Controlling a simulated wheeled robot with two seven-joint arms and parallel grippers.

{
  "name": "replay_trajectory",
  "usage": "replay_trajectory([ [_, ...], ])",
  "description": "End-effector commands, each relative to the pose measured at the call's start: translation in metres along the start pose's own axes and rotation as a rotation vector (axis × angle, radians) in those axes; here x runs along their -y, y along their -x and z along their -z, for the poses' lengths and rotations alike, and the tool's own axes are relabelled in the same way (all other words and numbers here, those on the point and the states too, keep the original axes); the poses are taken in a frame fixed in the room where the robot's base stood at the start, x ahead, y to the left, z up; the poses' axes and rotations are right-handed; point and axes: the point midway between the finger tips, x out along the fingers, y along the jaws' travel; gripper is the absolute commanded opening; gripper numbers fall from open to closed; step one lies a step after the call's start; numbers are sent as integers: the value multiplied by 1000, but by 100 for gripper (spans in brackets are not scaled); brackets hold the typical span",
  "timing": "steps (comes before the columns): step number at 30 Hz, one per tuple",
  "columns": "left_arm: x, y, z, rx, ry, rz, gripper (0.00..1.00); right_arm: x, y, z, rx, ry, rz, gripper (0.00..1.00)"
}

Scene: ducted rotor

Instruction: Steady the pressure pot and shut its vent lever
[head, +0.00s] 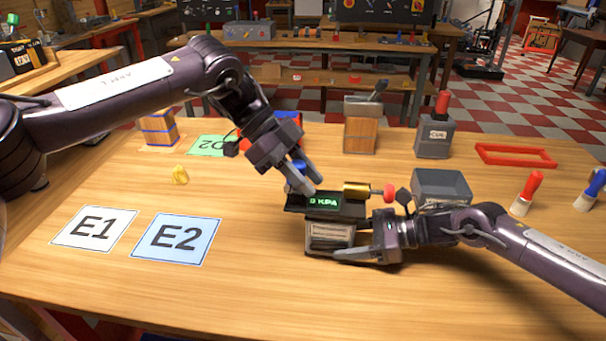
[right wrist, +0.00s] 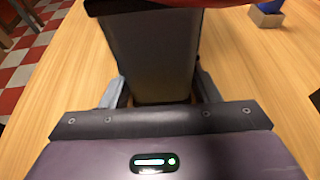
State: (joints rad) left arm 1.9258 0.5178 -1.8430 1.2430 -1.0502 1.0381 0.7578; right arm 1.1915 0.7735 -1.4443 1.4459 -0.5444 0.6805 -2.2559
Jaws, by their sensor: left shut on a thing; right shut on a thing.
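The pressure pot (head: 328,237) stands upright on the table at the centre of the head view. It has a dark top with a green display reading in KPA, whose digit is unclear, and a brass cylinder (head: 361,190) with a red knob (head: 389,192). My right gripper (head: 354,246) is shut on the pot's body from the right; in the right wrist view the dark body (right wrist: 155,55) sits between its fingers. My left gripper (head: 307,186) is at the pot's top left, shut on a blue part (head: 295,169), apparently the vent lever, mostly hidden by the fingers.
A wooden box (head: 360,130), a grey box (head: 434,138) and a red frame (head: 515,155) are farther back. The front table is clear.

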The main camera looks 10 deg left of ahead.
Motion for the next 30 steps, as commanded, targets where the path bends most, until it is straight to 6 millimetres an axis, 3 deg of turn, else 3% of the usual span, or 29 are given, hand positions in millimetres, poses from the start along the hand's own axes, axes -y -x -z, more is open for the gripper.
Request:
replay_trajectory([
  [14, 0, -2, -1, 18, 5, -6, 0, -1, -1, -1, 2, 0, -4, 35],
  [15, 0, -2, -1, 17, 5, -6, 27, -1, -1, -1, 2, 0, -4, 35],
  [20, 0, -2, -1, 17, 5, -5, 48, -1, -1, -1, 2, 0, -3, 35],
  [30, 0, 2, 0, 16, 3, -3, 48, 0, 0, 0, 1, 0, -2, 35],
])
